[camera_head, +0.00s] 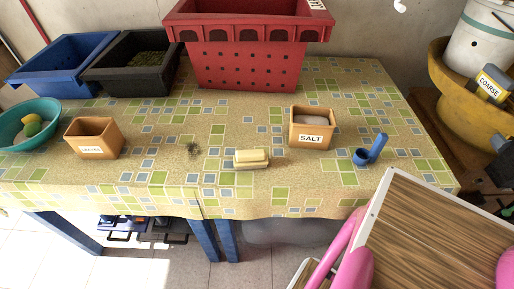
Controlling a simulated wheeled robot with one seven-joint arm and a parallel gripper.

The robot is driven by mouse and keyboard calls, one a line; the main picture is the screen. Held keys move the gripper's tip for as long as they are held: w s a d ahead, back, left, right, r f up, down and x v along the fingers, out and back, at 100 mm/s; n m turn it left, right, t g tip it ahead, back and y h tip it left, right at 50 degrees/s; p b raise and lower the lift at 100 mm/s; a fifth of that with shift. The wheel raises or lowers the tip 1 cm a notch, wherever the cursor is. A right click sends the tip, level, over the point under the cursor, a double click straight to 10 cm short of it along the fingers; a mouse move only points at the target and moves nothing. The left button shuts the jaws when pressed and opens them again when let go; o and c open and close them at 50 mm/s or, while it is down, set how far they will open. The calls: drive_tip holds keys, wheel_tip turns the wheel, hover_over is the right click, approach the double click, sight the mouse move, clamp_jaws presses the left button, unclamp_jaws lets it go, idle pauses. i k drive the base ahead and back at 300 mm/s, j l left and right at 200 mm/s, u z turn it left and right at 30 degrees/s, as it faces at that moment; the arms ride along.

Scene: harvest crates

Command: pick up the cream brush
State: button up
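The cream brush (252,157) lies on the patterned tablecloth near the front middle of the table (233,202). It looks like a block with a cream upper part and a paler, greyish lower part, lying lengthwise from left to right. Nothing touches it, and there is bare cloth around it. My gripper cannot be made out in this view.
A salt box (311,139) and a blue scoop (370,151) stand right of the brush. A small labelled box (93,149) and a teal bowl (14,141) are left. Red (245,32), black (100,76) and blue (40,77) crates line the back. A wood-grain panel (430,240) fills the lower right.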

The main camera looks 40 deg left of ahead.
sight(255, 158)
drive_tip(key=u, duration=0.45)
drive_tip(key=l+u, duration=0.15)
drive_tip(key=u, duration=0.7)
drive_tip(key=l+u, duration=0.15)
drive_tip(key=u, duration=0.75)
